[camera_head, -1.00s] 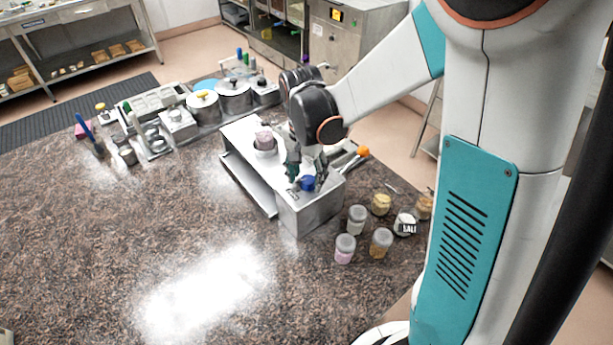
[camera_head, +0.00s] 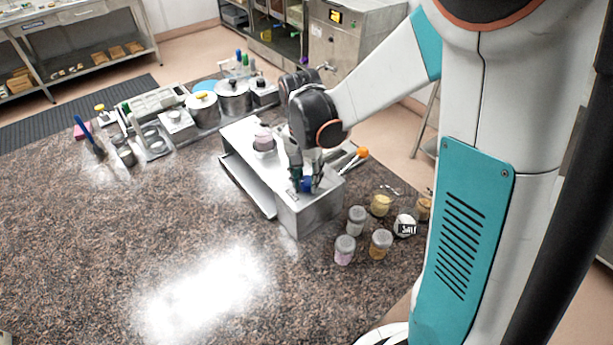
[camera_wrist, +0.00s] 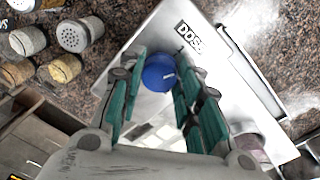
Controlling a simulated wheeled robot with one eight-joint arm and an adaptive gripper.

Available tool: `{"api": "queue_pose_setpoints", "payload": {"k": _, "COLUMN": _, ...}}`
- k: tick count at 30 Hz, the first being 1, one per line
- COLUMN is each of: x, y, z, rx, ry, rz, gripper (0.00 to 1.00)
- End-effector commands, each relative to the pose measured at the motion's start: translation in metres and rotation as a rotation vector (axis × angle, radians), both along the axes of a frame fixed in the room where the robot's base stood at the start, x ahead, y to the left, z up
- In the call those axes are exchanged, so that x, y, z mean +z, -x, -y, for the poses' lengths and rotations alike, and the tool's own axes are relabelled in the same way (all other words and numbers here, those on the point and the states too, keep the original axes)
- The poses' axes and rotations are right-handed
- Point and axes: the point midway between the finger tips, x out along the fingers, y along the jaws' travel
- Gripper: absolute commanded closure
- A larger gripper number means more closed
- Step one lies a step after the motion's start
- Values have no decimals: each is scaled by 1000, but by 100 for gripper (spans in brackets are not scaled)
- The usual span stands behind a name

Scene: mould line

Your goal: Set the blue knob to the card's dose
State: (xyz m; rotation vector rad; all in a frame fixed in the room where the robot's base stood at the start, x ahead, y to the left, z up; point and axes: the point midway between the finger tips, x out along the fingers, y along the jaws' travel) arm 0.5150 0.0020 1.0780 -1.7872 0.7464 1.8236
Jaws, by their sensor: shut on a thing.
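The blue knob (camera_wrist: 160,73) sits on top of a metal machine (camera_wrist: 232,78) beside a printed "DOSE" label (camera_wrist: 190,37). In the wrist view a short pale mark shows on the knob. My gripper (camera_wrist: 158,76) has its green-padded fingers closed on either side of the knob and is shut on it. In the head view the knob (camera_head: 307,184) is partly hidden between the fingers at the near end of the machine (camera_head: 310,213). I cannot make out a dose card in either view.
Several jars (camera_head: 356,220) stand right of the machine, one labelled "SALT". An orange-tipped handle (camera_head: 361,153) lies close behind the gripper. A pinkish cup (camera_head: 264,140) stands on the machine. Pots (camera_head: 234,97) and tools stand at the back. The counter's left front (camera_head: 90,250) is clear.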

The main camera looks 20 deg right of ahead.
Motion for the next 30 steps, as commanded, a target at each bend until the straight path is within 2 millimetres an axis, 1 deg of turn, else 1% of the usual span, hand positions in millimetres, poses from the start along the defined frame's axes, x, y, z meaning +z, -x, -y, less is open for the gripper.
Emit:
{"api": "queue_pose_setpoints", "payload": {"k": 18, "x": -1, "y": 1, "z": 0, "rx": 388, "ry": 0, "rz": 0, "gripper": 92}}
{"api": "queue_pose_setpoints", "payload": {"k": 24, "x": 0, "y": 1, "z": 0, "rx": 456, "ry": 0, "rz": 0, "gripper": 92}}
{"api": "queue_pose_setpoints", "payload": {"k": 30, "x": 0, "y": 1, "z": 0, "rx": 479, "ry": -1, "rz": -1, "gripper": 92}}
